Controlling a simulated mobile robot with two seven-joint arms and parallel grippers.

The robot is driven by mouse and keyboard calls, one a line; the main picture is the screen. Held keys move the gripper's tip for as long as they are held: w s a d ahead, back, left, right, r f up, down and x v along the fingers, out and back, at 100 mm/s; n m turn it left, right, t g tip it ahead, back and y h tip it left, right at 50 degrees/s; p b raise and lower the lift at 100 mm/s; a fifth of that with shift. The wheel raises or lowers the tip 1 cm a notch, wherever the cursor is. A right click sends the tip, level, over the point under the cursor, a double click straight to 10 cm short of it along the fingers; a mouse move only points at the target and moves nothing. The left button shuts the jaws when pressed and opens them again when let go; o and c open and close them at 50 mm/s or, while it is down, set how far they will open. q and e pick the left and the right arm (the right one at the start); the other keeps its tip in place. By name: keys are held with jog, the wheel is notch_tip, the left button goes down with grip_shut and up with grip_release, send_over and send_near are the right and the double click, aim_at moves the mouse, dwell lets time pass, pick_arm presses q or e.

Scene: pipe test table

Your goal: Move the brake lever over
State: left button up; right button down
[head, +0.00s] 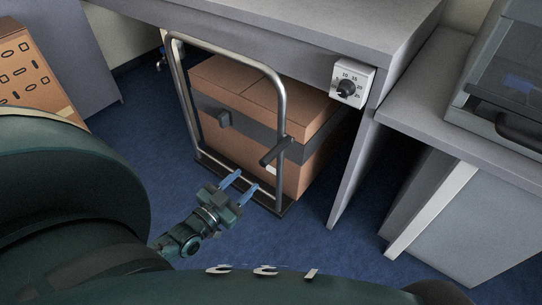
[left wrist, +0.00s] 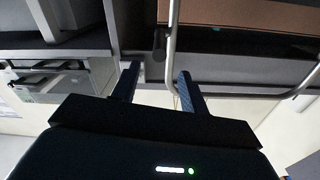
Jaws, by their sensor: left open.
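The brake lever (head: 276,151) is a short dark handle on the right upright of a grey tubular cart frame (head: 228,50). It sticks out toward the lower left in the head view. In the left wrist view a dark piece that looks like the lever (left wrist: 159,43) lies beside the metal tube (left wrist: 171,45). My left gripper (head: 240,186) has its blue fingers apart and empty. It is below and left of the lever in the head view, apart from it. The fingers also show in the left wrist view (left wrist: 158,72). My right gripper is not in view.
A strapped cardboard box (head: 254,97) sits on the cart's dark base (head: 215,163) under a grey table (head: 310,32). A dial box (head: 349,83) is on the table's edge. A lower bench (head: 440,85) stands right. Blue floor (head: 110,150) is clear left of the cart.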

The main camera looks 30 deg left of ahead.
aim_at(268, 159)
pick_arm(q)
jog(key=w, duration=0.3)
jog(key=w+b, duration=0.1)
jog(key=w, duration=0.3)
jog(key=w+d+b, duration=0.1)
jog(key=w, duration=0.3)
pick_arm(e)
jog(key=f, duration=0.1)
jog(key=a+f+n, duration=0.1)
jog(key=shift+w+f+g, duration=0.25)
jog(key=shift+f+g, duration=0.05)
pick_arm(q)
jog(key=shift+c, duration=0.4)
jog(key=shift+c, duration=1.4)
jog(key=shift+s, duration=0.1)
grip_shut()
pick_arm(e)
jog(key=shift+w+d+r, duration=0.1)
